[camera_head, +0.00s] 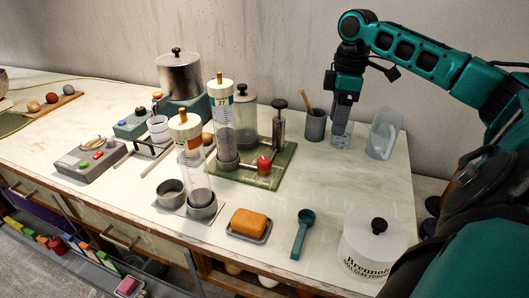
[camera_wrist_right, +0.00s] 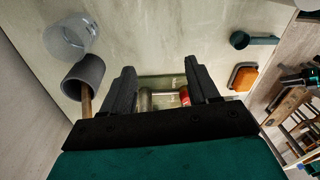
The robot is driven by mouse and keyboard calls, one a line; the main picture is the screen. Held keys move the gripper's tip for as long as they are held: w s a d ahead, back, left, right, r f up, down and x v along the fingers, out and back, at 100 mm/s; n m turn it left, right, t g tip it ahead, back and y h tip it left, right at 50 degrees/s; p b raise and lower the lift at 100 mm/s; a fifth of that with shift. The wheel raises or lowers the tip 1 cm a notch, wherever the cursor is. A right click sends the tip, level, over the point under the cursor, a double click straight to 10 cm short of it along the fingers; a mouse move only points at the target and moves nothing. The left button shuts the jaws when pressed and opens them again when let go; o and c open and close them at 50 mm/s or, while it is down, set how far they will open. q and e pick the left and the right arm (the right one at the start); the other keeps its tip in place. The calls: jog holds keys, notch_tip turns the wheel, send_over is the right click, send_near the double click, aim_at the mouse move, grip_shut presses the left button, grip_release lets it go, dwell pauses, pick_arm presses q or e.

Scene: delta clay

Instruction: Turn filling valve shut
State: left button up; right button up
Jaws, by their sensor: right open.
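The filling valve shows as a red knob (camera_head: 264,165) on the pipe between the clear cylinder (camera_head: 224,125) and the metal pump (camera_head: 279,128), on a green tray (camera_head: 258,182). In the right wrist view the red knob (camera_wrist_right: 185,97) shows beside the right finger, partly hidden by the gripper. I cannot tell the valve's turn position. My right gripper (camera_head: 343,112) points down, behind and right of the tray, above the table and apart from the valve. In the right wrist view its fingers (camera_wrist_right: 160,75) are apart with nothing held. My left gripper is not in view.
A second cylinder (camera_head: 192,160), an orange sponge (camera_head: 250,223), a teal scoop (camera_head: 302,235) and a white lidded jar (camera_head: 372,250) stand in front.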

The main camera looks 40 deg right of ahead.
jog(key=w+a+m, duration=0.2)
jog(key=w+a, duration=0.3)
jog(key=a, duration=0.2)
notch_tip(320, 180, up, 3)
jog(key=m+h+p, duration=0.1)
send_over(264, 160)
notch_tip(264, 160, down, 13)
jog(key=shift+r, duration=0.2)
jog(key=c, duration=1)
jog(key=shift+n, duration=0.6)
jog(key=shift+c, duration=0.2)
